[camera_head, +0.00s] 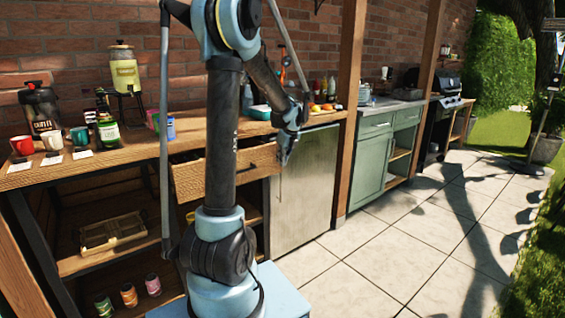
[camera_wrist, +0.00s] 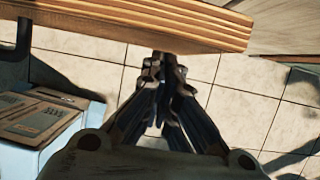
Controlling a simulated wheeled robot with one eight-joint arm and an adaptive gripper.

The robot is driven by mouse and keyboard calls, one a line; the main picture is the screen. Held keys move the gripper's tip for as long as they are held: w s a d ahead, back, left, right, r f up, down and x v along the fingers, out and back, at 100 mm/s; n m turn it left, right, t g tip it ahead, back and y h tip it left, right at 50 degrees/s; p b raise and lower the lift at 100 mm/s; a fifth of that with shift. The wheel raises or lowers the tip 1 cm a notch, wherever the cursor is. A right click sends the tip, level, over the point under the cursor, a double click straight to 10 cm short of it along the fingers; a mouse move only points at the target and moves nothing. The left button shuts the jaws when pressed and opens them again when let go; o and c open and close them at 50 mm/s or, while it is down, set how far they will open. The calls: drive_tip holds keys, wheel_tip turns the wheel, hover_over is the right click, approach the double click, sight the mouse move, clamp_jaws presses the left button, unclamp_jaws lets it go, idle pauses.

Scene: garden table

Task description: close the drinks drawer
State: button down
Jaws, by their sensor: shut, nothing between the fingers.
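The drinks drawer (camera_head: 190,181) is a light wooden drawer under the counter, and its front stands out from the counter. My arm hides part of it. My gripper (camera_head: 284,158) points down by the right end of the drawer front. In the wrist view the fingers (camera_wrist: 167,68) are shut together and hold nothing. Their tips are at the lower edge of a layered wooden panel (camera_wrist: 130,24), which looks like the drawer front. I cannot tell whether they touch it.
The wooden counter (camera_head: 130,153) carries mugs, a drink dispenser (camera_head: 124,70), bottles and fruit. A steel fridge door (camera_head: 306,190) is right of the drawer. The tiled floor (camera_head: 400,235) to the right is clear.

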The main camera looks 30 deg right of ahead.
drive_tip(key=shift+w, duration=0.1)
drive_tip(key=w, duration=1)
drive_tip(key=w+a, duration=0.1)
drive_tip(key=w, duration=0.4)
drive_tip(key=shift+a, duration=0.1)
drive_tip(key=shift+w+r, duration=0.1)
drive_tip(key=shift+w, duration=0.05)
drive_tip(key=shift+s, duration=0.5)
drive_tip(key=s, duration=0.2)
drive_tip(key=shift+s, duration=0.4)
drive_tip(key=shift+s+d+r, duration=0.3)
drive_tip(key=shift+s+r, duration=0.35)
drive_tip(key=shift+s, duration=0.05)
drive_tip(key=v, duration=0.8)
